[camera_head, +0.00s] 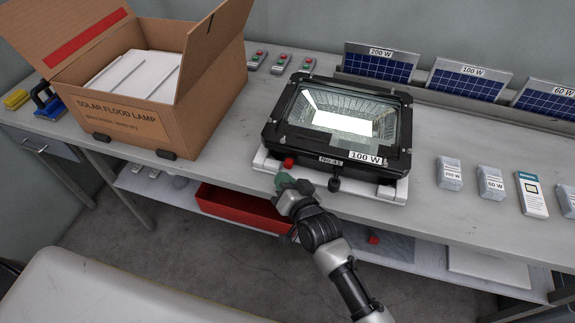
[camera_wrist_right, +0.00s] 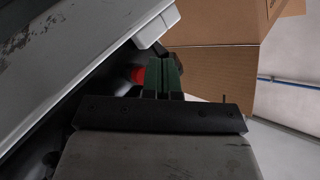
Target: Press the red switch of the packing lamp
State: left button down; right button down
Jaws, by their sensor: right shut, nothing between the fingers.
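The packing lamp is a black floodlight (camera_head: 345,112) labelled 100 W, lying on a white stand on the bench, with a bright white patch behind its glass. Its red switch (camera_head: 289,162) is at the front left of the stand. My right gripper (camera_head: 283,180) is shut and empty, its green fingertips just in front of the switch. In the right wrist view the red switch (camera_wrist_right: 137,74) shows just left of the shut green fingers (camera_wrist_right: 162,74), partly hidden. I cannot tell whether they touch. My left gripper is not in view.
An open carton (camera_head: 150,105) stands left of the lamp. Red and green switch boxes (camera_head: 282,63) lie behind it. Solar panels (camera_head: 380,65) stand at the back right, small packs (camera_head: 490,182) at the right. A red bin (camera_head: 240,208) sits on the shelf below.

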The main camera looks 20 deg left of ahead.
jog(key=shift+w, duration=0.1)
dwell(0.7)
jog(key=shift+w, duration=0.35)
jog(key=shift+w+d+r+b, duration=0.1)
jog(key=shift+w+b, duration=0.35)
jog(key=shift+w, duration=0.3)
dwell(1.2)
jog(key=shift+s, duration=0.1)
jog(key=shift+s+p, duration=0.75)
jog(key=shift+s, duration=0.3)
